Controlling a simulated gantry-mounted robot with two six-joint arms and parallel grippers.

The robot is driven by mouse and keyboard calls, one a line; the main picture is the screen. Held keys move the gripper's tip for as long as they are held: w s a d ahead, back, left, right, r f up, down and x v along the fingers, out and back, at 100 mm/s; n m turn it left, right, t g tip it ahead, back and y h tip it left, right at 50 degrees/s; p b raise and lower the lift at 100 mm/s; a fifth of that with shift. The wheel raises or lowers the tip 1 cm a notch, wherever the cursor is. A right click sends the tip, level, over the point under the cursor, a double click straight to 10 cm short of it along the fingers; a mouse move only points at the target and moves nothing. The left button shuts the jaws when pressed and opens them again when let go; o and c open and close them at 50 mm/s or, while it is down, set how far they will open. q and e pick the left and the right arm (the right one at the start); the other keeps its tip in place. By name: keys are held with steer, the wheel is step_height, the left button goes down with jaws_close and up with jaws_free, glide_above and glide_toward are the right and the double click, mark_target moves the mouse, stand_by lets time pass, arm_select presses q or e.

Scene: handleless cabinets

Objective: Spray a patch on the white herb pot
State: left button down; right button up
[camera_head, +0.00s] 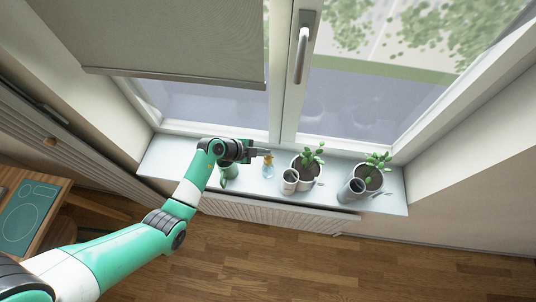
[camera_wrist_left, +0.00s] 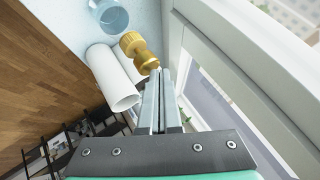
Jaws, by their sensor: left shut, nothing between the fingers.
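A spray bottle with a light blue, see-through body (camera_head: 268,171) and a gold spray head (camera_head: 268,158) stands on the windowsill. My left gripper (camera_head: 266,152) is shut and empty, its tips right at the spray head. In the left wrist view the fingertips (camera_wrist_left: 161,73) are close beside the gold head (camera_wrist_left: 138,48); I cannot tell whether they touch. The blue body (camera_wrist_left: 109,18) is cut by the top edge. My right gripper is not in view.
A white cylinder (camera_head: 289,182) stands in front of the herb pot. Farther right are a second potted plant (camera_head: 375,168) and a grey cylinder (camera_head: 351,189). A green object (camera_head: 229,172) sits left of the bottle, below my arm. The window frame (camera_head: 283,90) rises behind the sill.

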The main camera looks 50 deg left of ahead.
arm_select(q)
steer(key=shift+f, duration=0.35)
stand_by(0.3)
steer(key=shift+r+p, duration=1.15)
steer(key=shift+p, duration=0.2)
step_height(320, 180, up, 4)
steer(key=p, duration=0.5)
steer(key=shift+r+p, duration=0.1)
steer(key=shift+p, duration=0.2)
steer(key=shift+r+p, duration=0.3)
steer(key=shift+r, duration=0.6)
